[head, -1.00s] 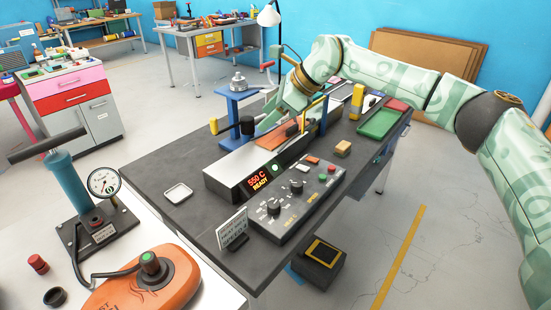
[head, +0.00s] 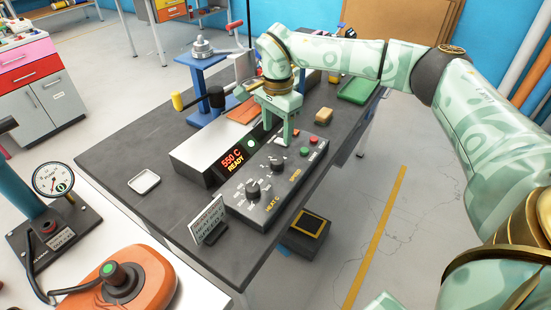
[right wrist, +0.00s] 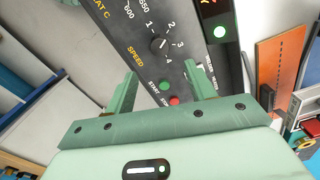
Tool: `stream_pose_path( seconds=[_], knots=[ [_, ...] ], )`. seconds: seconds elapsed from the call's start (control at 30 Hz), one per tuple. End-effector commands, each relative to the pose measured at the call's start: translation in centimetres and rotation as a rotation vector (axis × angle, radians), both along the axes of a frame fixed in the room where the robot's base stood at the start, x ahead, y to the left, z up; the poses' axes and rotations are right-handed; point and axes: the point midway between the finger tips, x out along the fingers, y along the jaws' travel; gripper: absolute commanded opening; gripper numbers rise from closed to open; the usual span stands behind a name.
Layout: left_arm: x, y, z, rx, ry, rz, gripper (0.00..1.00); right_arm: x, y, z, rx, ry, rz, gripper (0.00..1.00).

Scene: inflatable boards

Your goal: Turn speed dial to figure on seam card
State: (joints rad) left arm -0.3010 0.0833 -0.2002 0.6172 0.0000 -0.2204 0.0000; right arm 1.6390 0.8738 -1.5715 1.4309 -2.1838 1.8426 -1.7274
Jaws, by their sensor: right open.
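The speed dial (right wrist: 157,44) is a small dark knob ringed by printed figures, beside the yellow SPEED label. In the head view the speed dial (head: 277,165) sits on the black control panel, behind the heat dial (head: 252,191). My right gripper (head: 277,142) is over the panel, pointing down, its jaws apart and empty. In the right wrist view the right gripper (right wrist: 160,82) has a finger on each side, with the dial ahead of the gap, not between the tips. The seam card (head: 208,221) stands in a dark holder at the table's front; its writing is too small to read surely. My left gripper is out of view.
A green button (right wrist: 165,86) and a red button (right wrist: 174,100) lie close to the fingers. The welder's display box (head: 212,163) runs beside the panel.

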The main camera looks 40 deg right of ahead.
Motion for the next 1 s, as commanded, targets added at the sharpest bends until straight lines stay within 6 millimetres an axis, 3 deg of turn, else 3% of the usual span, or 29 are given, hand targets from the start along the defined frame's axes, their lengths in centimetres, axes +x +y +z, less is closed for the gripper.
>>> stream_pose_path(
  seconds=[0.03, 0.1, 0.33, 0.5, 0.8, 0.83, 1.0],
  knots=[
    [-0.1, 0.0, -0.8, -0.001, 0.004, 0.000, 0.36, -0.1, 0.0, -2.0, 0.000, 0.008, -0.001, 0.55],
    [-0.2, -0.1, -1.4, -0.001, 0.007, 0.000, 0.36, 0.0, 0.0, -3.8, -0.001, 0.007, 0.000, 0.55],
    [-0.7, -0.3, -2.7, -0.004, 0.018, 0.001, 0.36, 0.0, 0.0, -8.2, 0.000, 0.004, -0.001, 0.55],
    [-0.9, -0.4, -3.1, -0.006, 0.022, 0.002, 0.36, 0.0, 0.0, -9.5, 0.000, 0.000, -0.002, 0.55],
    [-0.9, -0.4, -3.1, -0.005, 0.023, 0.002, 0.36, 0.0, 0.0, -9.7, 0.000, -0.002, -0.001, 0.55],
    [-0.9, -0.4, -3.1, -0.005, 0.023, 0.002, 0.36, 0.0, 0.0, -9.7, 0.000, -0.002, -0.002, 0.52],
    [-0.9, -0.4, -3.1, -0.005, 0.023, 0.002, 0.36, 0.0, 0.0, -9.7, 0.000, -0.001, -0.001, 0.10]
  ],
)
